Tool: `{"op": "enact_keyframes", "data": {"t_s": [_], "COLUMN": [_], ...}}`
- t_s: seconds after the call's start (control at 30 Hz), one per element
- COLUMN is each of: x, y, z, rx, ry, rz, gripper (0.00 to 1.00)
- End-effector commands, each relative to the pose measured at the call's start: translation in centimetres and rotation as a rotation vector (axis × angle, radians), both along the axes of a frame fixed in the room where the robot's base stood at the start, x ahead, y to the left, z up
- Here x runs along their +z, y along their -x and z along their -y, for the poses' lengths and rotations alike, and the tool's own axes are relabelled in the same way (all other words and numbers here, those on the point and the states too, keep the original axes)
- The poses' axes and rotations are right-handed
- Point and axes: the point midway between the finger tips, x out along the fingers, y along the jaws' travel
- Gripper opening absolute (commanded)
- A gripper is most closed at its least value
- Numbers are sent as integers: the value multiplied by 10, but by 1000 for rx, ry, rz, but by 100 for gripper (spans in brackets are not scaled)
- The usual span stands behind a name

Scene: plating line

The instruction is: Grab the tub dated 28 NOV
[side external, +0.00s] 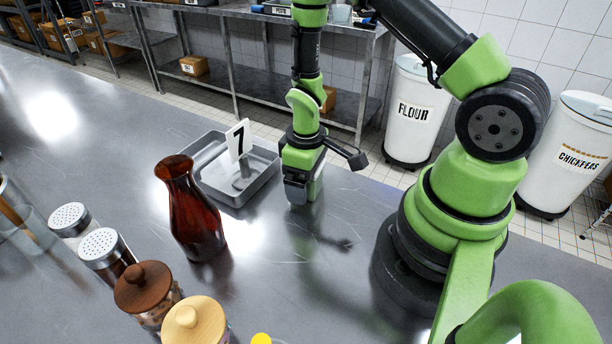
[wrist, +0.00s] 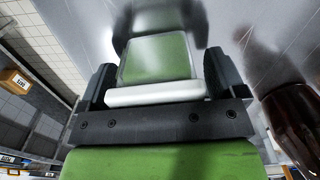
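My gripper (side external: 303,199) points down just above the steel counter, right of the grey tray. In the wrist view a pale-edged, clear-looking square tub (wrist: 155,96) sits between my two dark fingers (wrist: 157,75). Its white edge reaches from one finger to the other, so the fingers appear shut on it. Green shows through its middle. No date can be read on it in either view. In the side view my gripper mostly hides it, and I cannot tell whether it rests on the counter.
A grey tray (side external: 212,190) with a number 7 card (side external: 238,140) stands left of my gripper. A dark red glass carafe (side external: 190,215) is nearer the camera and shows in the wrist view (wrist: 296,120). Shakers (side external: 103,249) and lidded jars (side external: 148,290) stand front left.

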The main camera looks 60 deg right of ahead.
Motion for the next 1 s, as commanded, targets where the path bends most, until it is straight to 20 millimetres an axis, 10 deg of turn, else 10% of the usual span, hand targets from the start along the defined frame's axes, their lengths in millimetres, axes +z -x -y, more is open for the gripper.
{"op": "enact_keyframes", "data": {"t_s": [0.23, 0.67, 1.0], "x": [0, 10, 68], "y": [0, -1, -1], "z": [0, 0, 0], "rx": [0, -1, 0], "ry": [0, 1, 1], "rz": [0, 2, 7], "gripper": [35, 35, 35]}}
